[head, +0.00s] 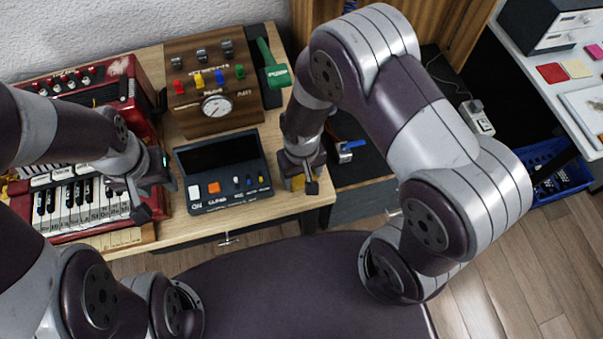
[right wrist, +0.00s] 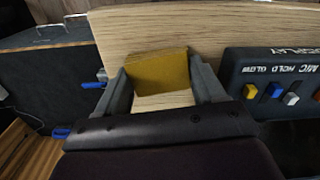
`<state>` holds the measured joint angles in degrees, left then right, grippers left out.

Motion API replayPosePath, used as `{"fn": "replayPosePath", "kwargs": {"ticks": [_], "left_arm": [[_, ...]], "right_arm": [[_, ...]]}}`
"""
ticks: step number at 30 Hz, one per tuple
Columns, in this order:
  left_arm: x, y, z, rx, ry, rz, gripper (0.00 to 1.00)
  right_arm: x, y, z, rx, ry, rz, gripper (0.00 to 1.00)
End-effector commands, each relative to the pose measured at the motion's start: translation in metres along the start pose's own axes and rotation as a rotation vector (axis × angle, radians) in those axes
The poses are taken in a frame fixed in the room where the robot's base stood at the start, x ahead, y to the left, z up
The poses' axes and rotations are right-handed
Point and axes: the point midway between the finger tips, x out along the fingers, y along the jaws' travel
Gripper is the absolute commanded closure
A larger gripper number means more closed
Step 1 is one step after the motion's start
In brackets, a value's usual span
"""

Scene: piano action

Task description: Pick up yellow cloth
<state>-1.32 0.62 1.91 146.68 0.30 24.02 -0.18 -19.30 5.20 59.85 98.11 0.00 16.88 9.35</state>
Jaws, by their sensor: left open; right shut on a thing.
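The yellow cloth (right wrist: 158,72) is a small mustard-yellow piece between the two fingers of my right gripper (right wrist: 165,88) in the right wrist view. The fingers touch its two sides, and pale wooden tabletop shows below and above it. In the head view, a bit of the yellow cloth (head: 297,182) shows under my right gripper (head: 303,184), near the right front corner of the table. The rest is hidden by the gripper there. My left gripper (head: 155,195) is open and empty, above the keys of the red keyboard.
A dark console (head: 222,170) with buttons stands left of my right gripper. A wooden panel (head: 213,85) with switches and a gauge is behind it. A green-handled lever (head: 272,65) stands at the back right. The red keyboard (head: 125,90) fills the table's left side.

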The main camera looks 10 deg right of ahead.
Motion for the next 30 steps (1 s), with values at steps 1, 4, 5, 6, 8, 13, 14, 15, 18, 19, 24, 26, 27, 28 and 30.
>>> {"fn": "replayPosePath", "kwargs": {"ticks": [1, 4, 5, 6, 8, 13, 14, 15, 18, 19, 24, 26, 27, 28, 30], "left_arm": [[0.0, 0.0, 0.0, 0.0, 0.0, 0.0, 0.57], [-0.002, 0.0, 0.0, 0.0, 0.0, 0.0, 0.57], [-0.002, 0.0, 0.0, 0.0, 0.0, 0.0, 0.57], [-0.003, 0.0, 0.0, 0.0, 0.0, 0.0, 0.57], [-0.004, 0.0, 0.0, 0.0, 0.0, 0.0, 0.57], [-0.006, 0.0, -0.001, 0.0, 0.0, 0.0, 0.57], [-0.007, 0.0, -0.001, 0.0, 0.0, 0.0, 0.57], [-0.008, 0.0, -0.001, 0.0, 0.0, 0.0, 0.57], [-0.01, 0.0, -0.001, 0.0, 0.0, 0.0, 0.57], [-0.011, 0.0, -0.001, 0.0, 0.0, 0.0, 0.57], [-0.015, 0.0, -0.002, 0.0, 0.0, 0.0, 0.57], [-0.015, 0.0, -0.002, 0.0, 0.0, 0.0, 0.57], [-0.016, 0.0, -0.002, 0.0, 0.0, 0.0, 0.57], [-0.016, 0.0, -0.002, 0.0, 0.0, 0.0, 0.57], [-0.016, 0.0, -0.002, 0.0, 0.0, 0.0, 0.57]], "right_arm": [[-0.002, 0.0, -0.001, 0.0, 0.001, 0.0, 0.6], [-0.011, 0.0, -0.001, 0.0, 0.004, -0.001, 0.6], [-0.015, 0.0, -0.001, 0.0, 0.004, -0.001, 0.6], [-0.021, 0.0, -0.001, 0.0, 0.004, -0.001, 0.6], [-0.032, 0.0, -0.002, 0.0, 0.005, -0.001, 0.6], [-0.058, -0.012, 0.024, -0.006, 0.003, -0.001, 0.6], [-0.062, -0.015, 0.03, -0.005, 0.003, -0.001, 0.6], [-0.068, -0.019, 0.039, -0.007, 0.003, -0.001, 0.6], [-0.082, -0.029, 0.062, -0.007, 0.003, -0.001, 0.6], [-0.086, -0.031, 0.068, -0.007, 0.003, -0.001, 0.6], [-0.104, -0.044, 0.095, -0.005, 0.002, -0.001, 0.6], [-0.107, -0.046, 0.101, -0.004, 0.002, -0.001, 0.6], [-0.109, -0.047, 0.103, -0.002, 0.002, -0.001, 0.6], [-0.109, -0.047, 0.105, -0.002, 0.001, 0.0, 0.6], [-0.11, -0.048, 0.106, -0.001, 0.001, 0.0, 0.6]]}}
